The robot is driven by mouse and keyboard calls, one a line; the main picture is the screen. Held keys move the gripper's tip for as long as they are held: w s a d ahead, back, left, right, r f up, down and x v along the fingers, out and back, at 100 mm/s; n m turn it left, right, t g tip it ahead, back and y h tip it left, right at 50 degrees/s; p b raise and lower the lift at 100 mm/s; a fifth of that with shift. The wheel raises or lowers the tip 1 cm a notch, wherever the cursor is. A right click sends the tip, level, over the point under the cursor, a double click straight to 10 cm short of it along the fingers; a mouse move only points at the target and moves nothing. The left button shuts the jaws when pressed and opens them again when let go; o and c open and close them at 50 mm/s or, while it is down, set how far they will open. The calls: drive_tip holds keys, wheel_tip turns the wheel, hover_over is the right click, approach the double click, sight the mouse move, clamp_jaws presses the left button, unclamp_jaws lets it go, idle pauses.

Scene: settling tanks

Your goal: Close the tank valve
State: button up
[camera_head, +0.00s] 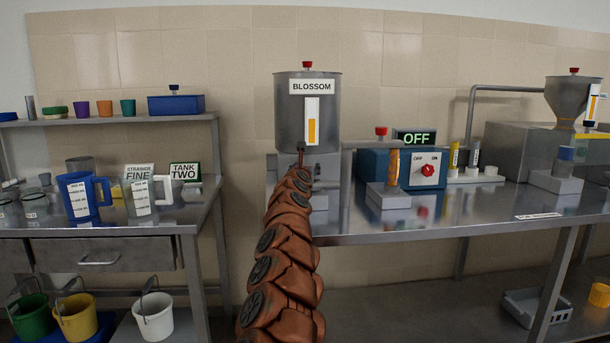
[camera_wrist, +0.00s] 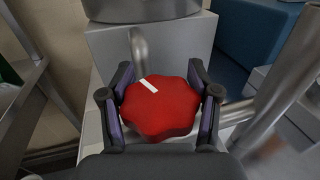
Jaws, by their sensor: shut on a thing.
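The tank (camera_head: 288,118) is a grey metal cylinder labelled BLOSSOM, with an orange level strip on its front and a red knob on its lid. It stands on a grey block at the left end of the bench. In the wrist view the valve's red, lobed handwheel (camera_wrist: 160,118) shows below the tank's rounded bottom (camera_wrist: 150,8), with a short white mark slanting across its upper left. My gripper (camera_wrist: 160,100) is shut on this handwheel, one finger on each side. In the head view my arm hides the handwheel and most of the gripper.
A blue switch box (camera_head: 429,170) reads OFF on its sign (camera_head: 415,138). A metal funnel (camera_head: 572,96) stands far right. A left table holds a blue jug (camera_head: 77,200), a clear jug (camera_head: 143,206) and a TANK TWO sign (camera_head: 185,172). Buckets stand below it.

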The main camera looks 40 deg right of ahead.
drive_tip(key=shift+s+d+r+m+g+h, duration=0.1)
drive_tip(key=shift+d+r+m+g+h, duration=0.05)
drive_tip(key=shift+m+g+h, duration=0.75)
drive_tip(key=shift+s+d+m+g+h+p, duration=0.15)
drive_tip(key=shift+m+g+h+p, duration=0.15)
drive_tip(key=shift+m+g+p, duration=0.6)
drive_tip(key=shift+s+a+m+g+h+p, duration=0.1)
drive_tip(key=shift+m+g+h+p, duration=0.25)
drive_tip(key=shift+g, duration=0.95)
drive_tip(key=shift+m+g, duration=0.25)
drive_tip(key=shift+g, duration=0.05)
drive_tip(key=o, duration=1)
drive_tip(key=shift+v, duration=3.75)
